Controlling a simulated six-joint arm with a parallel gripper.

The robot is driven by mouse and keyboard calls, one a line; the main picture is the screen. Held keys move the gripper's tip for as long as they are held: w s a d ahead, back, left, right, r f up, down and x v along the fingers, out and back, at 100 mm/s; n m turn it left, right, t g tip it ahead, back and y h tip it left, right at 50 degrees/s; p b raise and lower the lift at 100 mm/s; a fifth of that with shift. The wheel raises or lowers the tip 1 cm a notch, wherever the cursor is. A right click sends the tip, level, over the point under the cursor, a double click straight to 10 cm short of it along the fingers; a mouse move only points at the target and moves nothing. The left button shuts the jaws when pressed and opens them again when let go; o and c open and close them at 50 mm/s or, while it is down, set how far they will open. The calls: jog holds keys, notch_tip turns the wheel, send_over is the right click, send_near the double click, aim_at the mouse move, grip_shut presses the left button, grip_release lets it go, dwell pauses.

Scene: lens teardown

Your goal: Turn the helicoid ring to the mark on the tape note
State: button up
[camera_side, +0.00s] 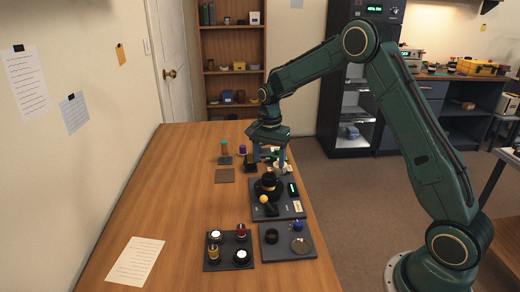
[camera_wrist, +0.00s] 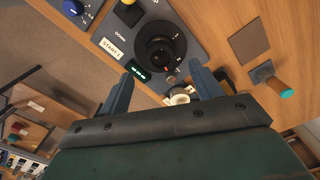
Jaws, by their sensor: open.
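The helicoid ring is a black round part (camera_side: 268,184) on a dark grey plate (camera_side: 290,210) near the table's right edge. In the wrist view the ring (camera_wrist: 158,46) shows from above, with a small red mark at its lower edge and white scale markings on the plate around it. A pale tape note (camera_wrist: 112,48) reading "START" and a digit lies beside it. A small display (camera_wrist: 138,71) has green digits too small to read. My gripper (camera_side: 270,158) is open and empty, above the table beyond the ring in the side view. Its two fingers (camera_wrist: 165,73) stand apart in the wrist view.
A yellow ball-topped knob (camera_side: 263,199) stands close to the ring. A tray with several small parts (camera_side: 228,262) and another grey plate (camera_side: 286,252) lie nearer. The left table is mostly clear.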

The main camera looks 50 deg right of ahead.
aim_at(269, 177)
jog(key=shift+f, duration=3.4)
jog(key=shift+c, duration=0.3)
jog(key=c, duration=0.9)
